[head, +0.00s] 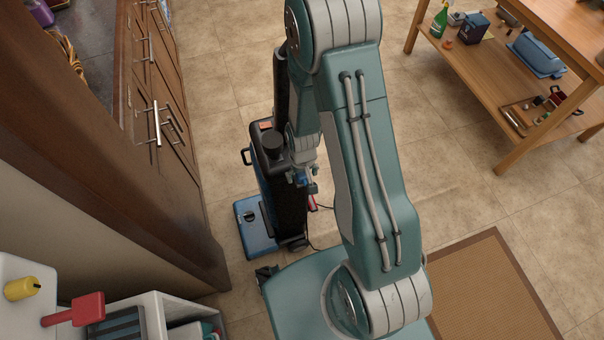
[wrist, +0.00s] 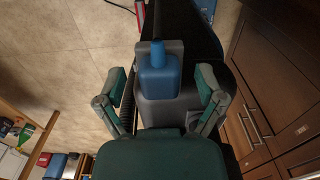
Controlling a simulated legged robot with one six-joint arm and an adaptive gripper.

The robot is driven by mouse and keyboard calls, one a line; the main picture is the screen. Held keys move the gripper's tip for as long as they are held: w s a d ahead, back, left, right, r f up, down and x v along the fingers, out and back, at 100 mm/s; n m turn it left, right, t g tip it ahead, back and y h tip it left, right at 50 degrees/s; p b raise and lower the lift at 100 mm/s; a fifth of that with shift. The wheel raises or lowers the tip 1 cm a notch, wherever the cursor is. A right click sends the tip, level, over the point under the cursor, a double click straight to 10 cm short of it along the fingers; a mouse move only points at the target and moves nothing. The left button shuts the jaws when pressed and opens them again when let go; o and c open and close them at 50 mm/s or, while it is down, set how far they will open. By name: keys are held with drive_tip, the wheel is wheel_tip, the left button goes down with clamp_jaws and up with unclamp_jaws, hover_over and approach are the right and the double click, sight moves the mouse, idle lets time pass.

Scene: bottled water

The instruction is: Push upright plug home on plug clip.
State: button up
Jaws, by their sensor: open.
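The upright vacuum (head: 283,205), black with a blue base, stands on the tiled floor in the head view. In the wrist view, a blue plug (wrist: 157,78) sits against a grey clip (wrist: 174,50) on the dark vacuum body. Its narrow end points up in the picture. How deep it sits in the clip cannot be told. My gripper (wrist: 161,80) is open, with one finger on each side of the plug and a gap to both. In the head view my gripper (head: 307,182) is small beside the vacuum; the plug is hard to make out there.
A brown cabinet (head: 150,190) with handles stands close to the vacuum's left. A white shelf unit (head: 150,310) is at the lower left. A wooden workbench (head: 500,85) is at the upper right. A brown mat (head: 495,290) lies at lower right.

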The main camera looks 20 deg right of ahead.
wheel_tip(320, 180, up, 12)
idle(0.6)
drive_tip(key=shift+w, duration=0.1)
wheel_tip(320, 180, up, 10)
hover_over(302, 174)
idle(1.3)
idle(0.4)
drive_tip(key=s+r+t, duration=0.5)
drive_tip(key=s+r, duration=0.8)
drive_tip(key=r, duration=0.3)
drive_tip(key=shift+s+r+t, duration=0.15)
drive_tip(key=shift+s+t, duration=0.15)
drive_tip(key=shift+s, duration=0.1)
